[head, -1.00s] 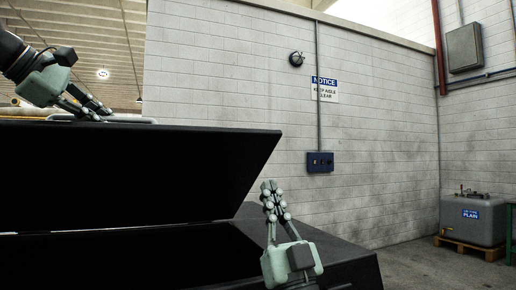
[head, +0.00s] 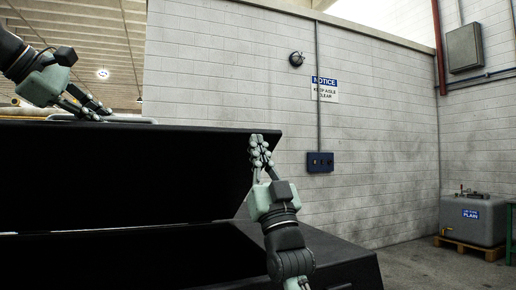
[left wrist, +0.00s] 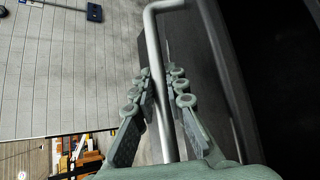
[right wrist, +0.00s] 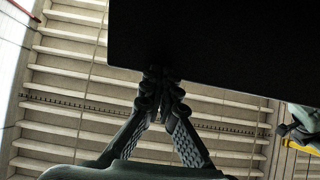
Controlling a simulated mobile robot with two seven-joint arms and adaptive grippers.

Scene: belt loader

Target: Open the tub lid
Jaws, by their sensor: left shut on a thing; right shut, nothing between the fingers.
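The black lid (head: 120,175) stands raised over the dark tub (head: 325,262), and its inner face shows in the head view. A grey bar handle (head: 135,120) runs along its top edge. My left gripper (head: 104,115) is shut on this handle; the left wrist view shows the bar (left wrist: 162,100) between the fingers. My right gripper (head: 259,142) is shut and empty, with its fingertips at the lid's right end near the top corner. In the right wrist view the fingertips (right wrist: 163,82) are close to the lid's dark edge (right wrist: 215,45); I cannot tell if they touch.
A block wall (head: 390,160) stands behind, with a notice sign (head: 325,89) and a blue box (head: 320,162). A grey container (head: 473,219) sits on a pallet at the far right. The floor (head: 425,268) right of the tub is clear.

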